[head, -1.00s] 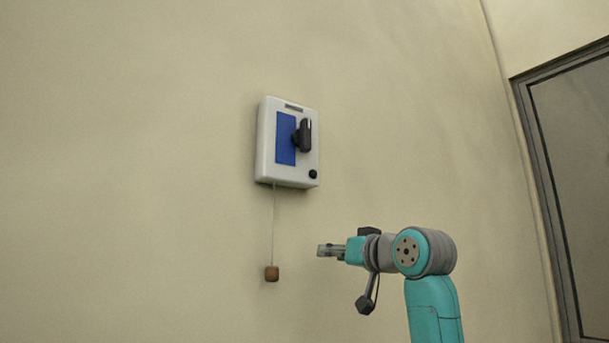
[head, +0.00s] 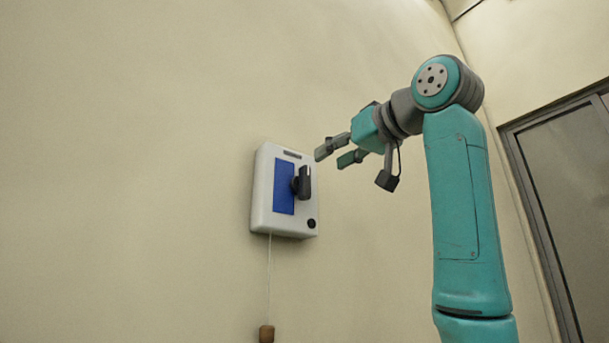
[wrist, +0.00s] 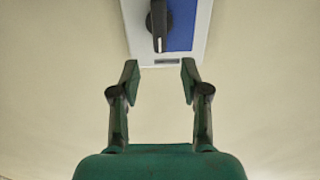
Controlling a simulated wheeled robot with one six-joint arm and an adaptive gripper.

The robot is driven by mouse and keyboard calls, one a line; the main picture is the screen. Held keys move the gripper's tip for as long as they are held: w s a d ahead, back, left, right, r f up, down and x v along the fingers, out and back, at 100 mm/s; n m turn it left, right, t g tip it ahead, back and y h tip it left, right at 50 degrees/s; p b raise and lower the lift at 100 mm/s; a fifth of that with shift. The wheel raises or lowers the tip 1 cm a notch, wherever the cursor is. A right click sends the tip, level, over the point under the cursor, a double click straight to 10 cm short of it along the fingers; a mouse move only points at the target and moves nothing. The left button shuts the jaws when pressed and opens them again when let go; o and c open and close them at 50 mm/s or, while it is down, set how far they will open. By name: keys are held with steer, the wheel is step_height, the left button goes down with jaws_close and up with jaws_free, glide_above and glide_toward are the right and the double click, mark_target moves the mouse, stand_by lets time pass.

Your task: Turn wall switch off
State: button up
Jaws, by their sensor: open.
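The wall switch is a white box (head: 264,200) with a blue panel (head: 284,188), mounted on the beige wall. Its black rotary handle (head: 303,183) stands upright on the panel. My gripper (head: 332,155) is open and empty, to the upper right of the handle and apart from it. In the wrist view the box (wrist: 140,38) and the handle (wrist: 158,22) show at the top, beyond the two open fingers (wrist: 160,72). The handle lies roughly in line with the gap between the fingers.
A small black knob (head: 311,223) sits at the box's lower right. A cord with a brown wooden pull (head: 267,334) hangs below the box. A grey-framed door or window (head: 530,180) stands at the right. The wall left of the box is bare.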

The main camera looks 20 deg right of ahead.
mark_target(308, 173)
steer(key=x, duration=0.9)
steer(key=shift+w+a+f, duration=0.1)
steer(key=shift+w, duration=0.25)
steer(key=c, duration=0.8)
